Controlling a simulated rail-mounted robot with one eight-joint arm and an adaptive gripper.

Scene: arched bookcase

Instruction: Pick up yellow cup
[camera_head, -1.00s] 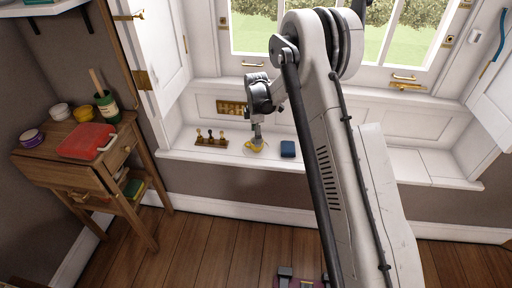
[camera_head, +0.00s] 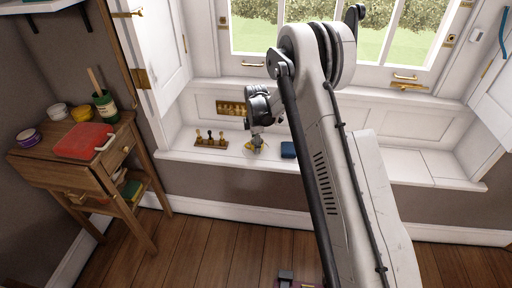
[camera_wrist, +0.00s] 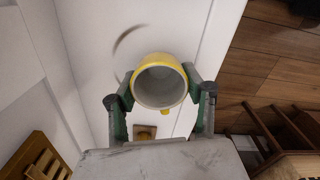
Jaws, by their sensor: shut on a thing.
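The yellow cup (camera_wrist: 181,68) has a pale inside and sits between the two fingers of my gripper (camera_wrist: 160,88) in the wrist view. The fingers touch it on both sides, and my gripper is shut on it. The cup's mouth faces the wrist camera. In the head view my gripper (camera_head: 256,143) is low over the white window seat (camera_head: 225,163), with the small yellow cup (camera_head: 258,147) at its tip. Whether the cup still touches the seat cannot be told from these views.
A rack with dark and brass pieces (camera_head: 211,140) stands left of my gripper, and a blue box (camera_head: 288,149) lies close on its right. A wooden side table (camera_head: 40,157) at left holds a red case (camera_head: 84,141), tubs and a green bottle. The window is behind.

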